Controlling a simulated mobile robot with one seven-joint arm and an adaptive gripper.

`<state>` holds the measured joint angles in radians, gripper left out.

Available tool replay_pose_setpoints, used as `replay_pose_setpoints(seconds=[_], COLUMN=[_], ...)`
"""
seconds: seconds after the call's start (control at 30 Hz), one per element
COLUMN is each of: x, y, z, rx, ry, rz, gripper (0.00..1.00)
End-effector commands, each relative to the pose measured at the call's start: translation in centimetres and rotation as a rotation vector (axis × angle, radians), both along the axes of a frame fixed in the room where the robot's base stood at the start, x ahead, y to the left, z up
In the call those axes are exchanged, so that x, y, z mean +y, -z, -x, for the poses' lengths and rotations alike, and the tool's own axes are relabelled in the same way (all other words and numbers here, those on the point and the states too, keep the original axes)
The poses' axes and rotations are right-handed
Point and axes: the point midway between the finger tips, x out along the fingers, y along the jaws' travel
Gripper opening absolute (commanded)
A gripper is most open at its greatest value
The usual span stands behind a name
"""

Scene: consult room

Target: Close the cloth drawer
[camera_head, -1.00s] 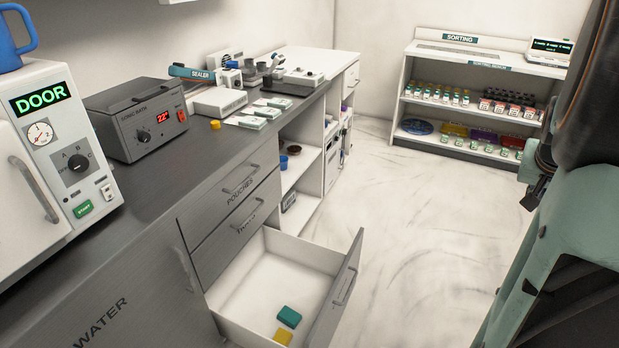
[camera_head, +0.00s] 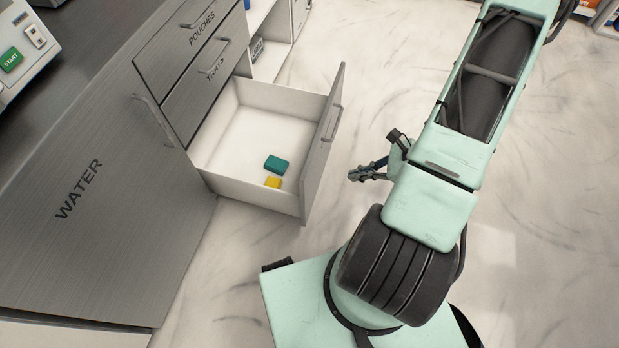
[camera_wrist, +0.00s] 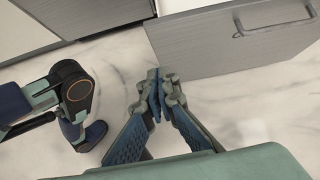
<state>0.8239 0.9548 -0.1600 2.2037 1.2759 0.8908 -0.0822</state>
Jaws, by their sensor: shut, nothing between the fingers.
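The cloth drawer (camera_head: 264,190) is the lowest drawer of the grey cabinet. It is pulled far out, and a teal cloth (camera_head: 276,164) and a yellow cloth (camera_head: 273,182) lie inside it. Its grey front panel with a bar handle shows edge-on in the head view. The front (camera_wrist: 240,45) also fills the upper right of the wrist view, with its handle at the right. My gripper (camera_head: 353,175) is shut and empty, a little to the right of the drawer front and apart from it.
Above the open drawer are the shut trays drawer (camera_head: 208,88) and pouches drawer (camera_head: 187,32). A panel marked WATER (camera_head: 100,215) stands left of it. The pale floor (camera_head: 400,65) in front of the cabinet is clear apart from my base and arm.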

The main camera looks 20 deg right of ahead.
Motion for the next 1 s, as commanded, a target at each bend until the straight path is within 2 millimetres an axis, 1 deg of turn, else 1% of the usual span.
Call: replay_pose_setpoints(seconds=[0.17, 0.27, 0.63, 0.8, 1.0], x=[0.8, 1.7, 6.3, 8.3, 9.3], y=[1.0, 2.0, 7.6, 7.4, 7.4], z=[-0.5, -1.0, -4.0, -5.5, -6.3], rx=[-0.001, -0.001, 0.001, -0.001, -0.002], ry=[0.031, 0.028, 0.025, 0.025, 0.027], rz=[-0.024, -0.022, -0.021, -0.018, -0.018], gripper=[0.00, 0.00, 0.00, 0.00, 0.00])
